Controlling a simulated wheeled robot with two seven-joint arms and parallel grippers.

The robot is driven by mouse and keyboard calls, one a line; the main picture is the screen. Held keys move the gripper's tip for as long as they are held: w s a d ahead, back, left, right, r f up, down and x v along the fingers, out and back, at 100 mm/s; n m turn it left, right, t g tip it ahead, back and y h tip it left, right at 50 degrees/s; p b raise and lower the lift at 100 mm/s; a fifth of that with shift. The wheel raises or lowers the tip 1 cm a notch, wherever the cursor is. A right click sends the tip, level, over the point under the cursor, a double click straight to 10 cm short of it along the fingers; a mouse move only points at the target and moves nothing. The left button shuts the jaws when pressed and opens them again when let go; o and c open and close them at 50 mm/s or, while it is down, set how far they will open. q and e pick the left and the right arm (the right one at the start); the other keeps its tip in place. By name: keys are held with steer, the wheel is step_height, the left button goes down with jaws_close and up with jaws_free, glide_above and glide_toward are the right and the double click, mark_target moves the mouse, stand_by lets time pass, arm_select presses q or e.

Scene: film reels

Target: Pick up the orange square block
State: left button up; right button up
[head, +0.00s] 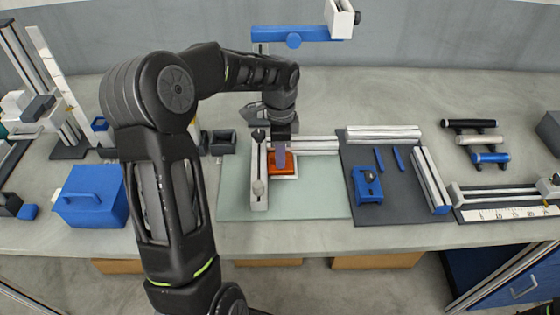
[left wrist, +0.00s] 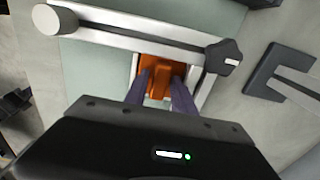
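The orange square block (head: 284,168) lies in a pale square frame on the light green mat, beside a grey metal bar. In the left wrist view the block (left wrist: 152,62) has a raised orange ridge in its middle. My left gripper (head: 281,155) points down over the block and hides part of it. In the left wrist view its two fingers (left wrist: 160,88) stand apart on either side of the ridge. I see no clear grip on it, and the block sits in its frame. My right gripper is not in view.
The grey bar with knobs (head: 258,175) runs close beside the block, and another metal bar (head: 315,145) lies behind it. A dark mat (head: 400,205) with a blue clamp (head: 367,186) is at the right. A blue box (head: 90,195) stands at the left.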

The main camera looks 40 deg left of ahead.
arm_select(q)
steer(key=shift+c, duration=0.5)
jaws_close()
